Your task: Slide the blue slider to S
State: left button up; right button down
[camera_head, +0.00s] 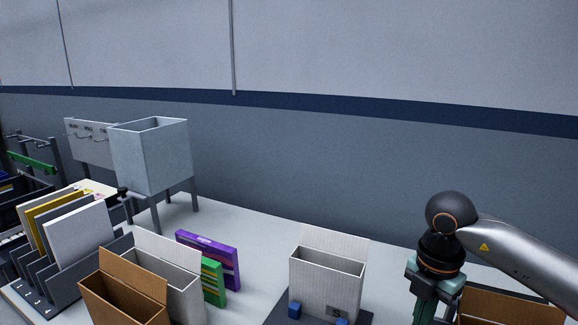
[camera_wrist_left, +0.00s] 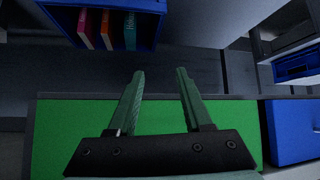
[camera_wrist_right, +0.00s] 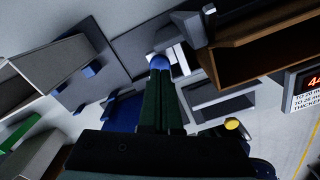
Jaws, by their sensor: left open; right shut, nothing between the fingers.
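A small plate marked "S" (camera_head: 337,311) is on the front of a white open box (camera_head: 310,275). Blue blocks (camera_head: 295,310) sit at the box's front on a dark base; they also show at the left in the right wrist view (camera_wrist_right: 90,70). A rounded blue piece (camera_wrist_right: 160,62) shows right at the tips of my right gripper (camera_wrist_right: 160,76). I cannot tell which blue piece is the slider, or whether the tips touch the rounded one. The right gripper is shut and empty, pointing down right of the white box. My left gripper (camera_wrist_left: 160,73) is open and empty, away from these pieces.
A brown box (camera_head: 510,305) stands close to the right gripper. Purple (camera_head: 208,258) and green packages, more boxes and a folder rack (camera_head: 60,265) fill the left. A grey hopper (camera_head: 150,160) stands behind. A green panel (camera_wrist_left: 80,135) lies near the left gripper.

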jog(key=shift+f+b, duration=0.85)
jog(key=shift+f, duration=0.35)
dwell(0.6)
jog(key=shift+s+d, duration=0.3)
jog(key=shift+d, duration=0.3)
dwell(0.4)
jog(key=shift+r, duration=0.1)
jog(key=shift+r+p, duration=2.3)
jog(key=shift+r, duration=0.75)
jog(key=shift+f, duration=0.1)
